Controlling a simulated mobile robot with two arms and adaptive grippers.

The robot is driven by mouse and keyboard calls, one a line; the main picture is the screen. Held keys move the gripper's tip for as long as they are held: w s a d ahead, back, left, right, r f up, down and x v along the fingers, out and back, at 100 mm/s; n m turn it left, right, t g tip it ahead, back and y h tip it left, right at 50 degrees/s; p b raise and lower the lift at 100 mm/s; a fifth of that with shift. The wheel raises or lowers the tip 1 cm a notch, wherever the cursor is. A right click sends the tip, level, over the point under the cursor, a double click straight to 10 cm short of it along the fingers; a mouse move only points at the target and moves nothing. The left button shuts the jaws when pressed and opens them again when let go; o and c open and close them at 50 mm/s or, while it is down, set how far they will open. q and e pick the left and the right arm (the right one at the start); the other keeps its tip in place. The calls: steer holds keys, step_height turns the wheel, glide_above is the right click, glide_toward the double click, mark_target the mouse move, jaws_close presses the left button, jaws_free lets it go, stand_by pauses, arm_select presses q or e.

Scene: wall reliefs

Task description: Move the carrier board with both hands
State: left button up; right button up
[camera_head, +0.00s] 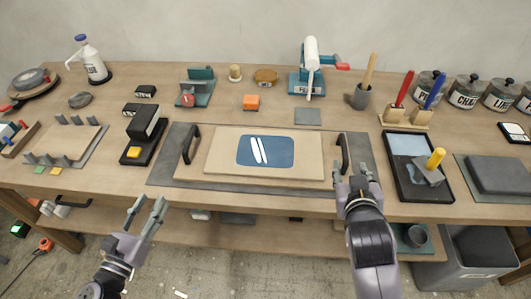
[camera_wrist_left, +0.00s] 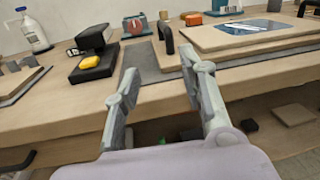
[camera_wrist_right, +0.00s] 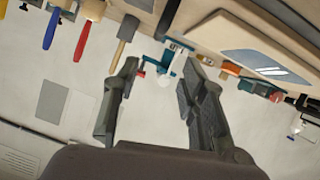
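The carrier board (camera_head: 265,177) lies flat on the bench in the middle, a tan board with a blue panel bearing two white shapes. A black handle stands at each end, the left handle (camera_head: 189,143) and the right handle (camera_head: 345,153). My left gripper (camera_head: 148,205) is open and empty, in front of the bench edge, short of the left handle. In the left wrist view the left handle (camera_wrist_left: 166,36) shows beyond the parted fingers (camera_wrist_left: 160,72). My right gripper (camera_head: 354,181) is open just in front of the right handle; its fingers (camera_wrist_right: 158,75) are apart with nothing visible between them.
A dark grey mat (camera_head: 160,175) lies under the board. A black stapler-like device (camera_head: 145,130) with a yellow block stands left of it. A black tray (camera_head: 405,178) stands close on the right. An orange block (camera_head: 251,102) and green press (camera_head: 305,85) are behind.

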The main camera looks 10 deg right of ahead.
mark_target(185, 158)
arm_select(q)
steer(key=shift+s+d+f+m+h, duration=0.2)
steer(key=shift+d+m+h, duration=0.15)
steer(key=shift+m+h, duration=0.25)
arm_select(e)
steer(key=shift+w+r, duration=0.15)
steer(key=shift+r, duration=0.15)
